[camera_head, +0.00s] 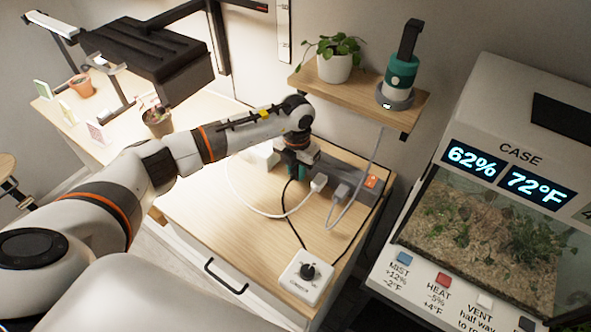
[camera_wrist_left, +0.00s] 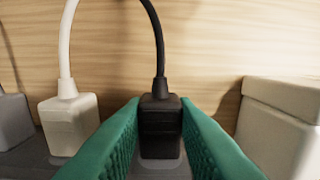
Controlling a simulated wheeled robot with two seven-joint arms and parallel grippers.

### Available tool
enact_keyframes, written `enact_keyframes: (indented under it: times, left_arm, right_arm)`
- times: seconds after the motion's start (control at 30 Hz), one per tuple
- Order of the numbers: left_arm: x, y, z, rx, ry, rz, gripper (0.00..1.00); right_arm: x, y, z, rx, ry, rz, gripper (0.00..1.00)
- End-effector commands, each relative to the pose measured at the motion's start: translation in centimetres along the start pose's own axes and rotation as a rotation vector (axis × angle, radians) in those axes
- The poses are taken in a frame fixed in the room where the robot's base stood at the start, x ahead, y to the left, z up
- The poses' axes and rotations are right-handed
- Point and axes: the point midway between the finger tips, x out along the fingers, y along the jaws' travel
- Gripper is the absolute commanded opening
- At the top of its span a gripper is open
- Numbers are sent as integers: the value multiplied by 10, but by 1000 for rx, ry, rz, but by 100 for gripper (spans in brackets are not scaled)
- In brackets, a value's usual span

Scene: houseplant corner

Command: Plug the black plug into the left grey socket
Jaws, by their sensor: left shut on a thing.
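My left gripper (camera_head: 297,172) is over the left end of the dark grey power strip (camera_head: 361,202). In the left wrist view its green fingers (camera_wrist_left: 160,142) are shut on the black plug (camera_wrist_left: 160,120), one on each side. The plug is upright, with its black cable arching up from the top. Its lower end is at the strip's left end; I cannot tell whether it is fully seated. The socket under it is mostly hidden. In the head view the gripper hides the plug. My right gripper is not in view.
A white plug (camera_head: 319,182) and a grey plug (camera_head: 341,191) sit in the strip close by. An orange switch (camera_head: 371,181) is at its far end. A white box (camera_wrist_left: 280,128) stands beside the gripper. The black cable runs to a white knob box (camera_head: 305,278).

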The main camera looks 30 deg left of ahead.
Motion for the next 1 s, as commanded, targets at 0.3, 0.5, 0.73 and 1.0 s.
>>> enact_keyframes:
  times: [0.3,0.5,0.73,1.0]
  left_arm:
    - [0,0,0,0,-1,0,50]
    - [-2,0,0,0,0,0,50]
    - [-35,-1,-1,1,4,-1,50]
    - [-91,0,0,1,3,-1,50]
  right_arm:
    - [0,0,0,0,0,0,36]
    - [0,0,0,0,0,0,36]
    - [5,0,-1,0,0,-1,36]
    - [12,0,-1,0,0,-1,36]
